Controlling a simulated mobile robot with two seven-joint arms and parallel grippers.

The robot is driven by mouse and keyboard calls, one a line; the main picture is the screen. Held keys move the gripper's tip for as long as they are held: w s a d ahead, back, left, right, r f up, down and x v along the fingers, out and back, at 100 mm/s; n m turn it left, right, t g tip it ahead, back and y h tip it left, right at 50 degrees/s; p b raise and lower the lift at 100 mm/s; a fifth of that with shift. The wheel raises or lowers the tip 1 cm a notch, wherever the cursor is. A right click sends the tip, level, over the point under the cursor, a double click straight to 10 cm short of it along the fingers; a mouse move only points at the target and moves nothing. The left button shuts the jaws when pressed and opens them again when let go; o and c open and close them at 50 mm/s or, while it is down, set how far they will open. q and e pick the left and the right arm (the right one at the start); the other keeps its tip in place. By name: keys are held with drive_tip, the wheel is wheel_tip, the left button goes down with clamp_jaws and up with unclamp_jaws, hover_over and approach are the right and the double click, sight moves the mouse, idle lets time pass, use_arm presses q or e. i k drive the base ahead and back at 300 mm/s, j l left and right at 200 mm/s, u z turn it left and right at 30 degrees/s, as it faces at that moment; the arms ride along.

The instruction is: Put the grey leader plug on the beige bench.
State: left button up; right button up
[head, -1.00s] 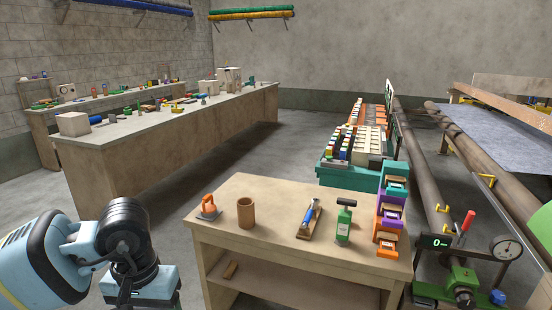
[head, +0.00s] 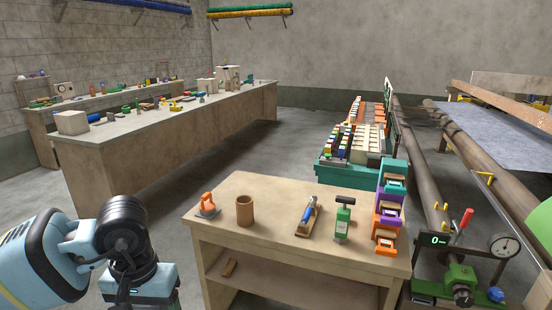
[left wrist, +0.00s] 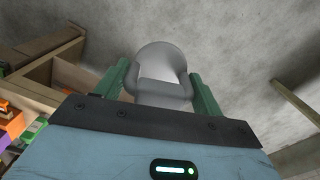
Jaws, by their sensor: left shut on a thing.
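The grey leader plug (left wrist: 163,58) is a rounded, light grey piece in the left wrist view. My left gripper (left wrist: 160,76) is shut on it, with a green finger on each side. In the head view my left arm is at the lower left, beside the near beige bench (head: 275,200); the fingers and the plug do not show there. My right gripper is in neither view.
A long bench (head: 165,150) with many small items stands behind. Rollers and a gauge are at right.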

sight(283, 212)
drive_tip(key=i+z, duration=0.1)
drive_tip(key=z, duration=0.45)
drive_tip(key=i+j+z, duration=0.5)
drive_tip(key=j, duration=0.2)
drive_tip(key=i+j, duration=0.3)
drive_tip(key=i+j+z, duration=0.1)
drive_tip(key=i+j, duration=0.15)
drive_tip(key=j, duration=0.25)
drive_tip(key=i+j, duration=0.25)
drive_tip(key=j, duration=0.2)
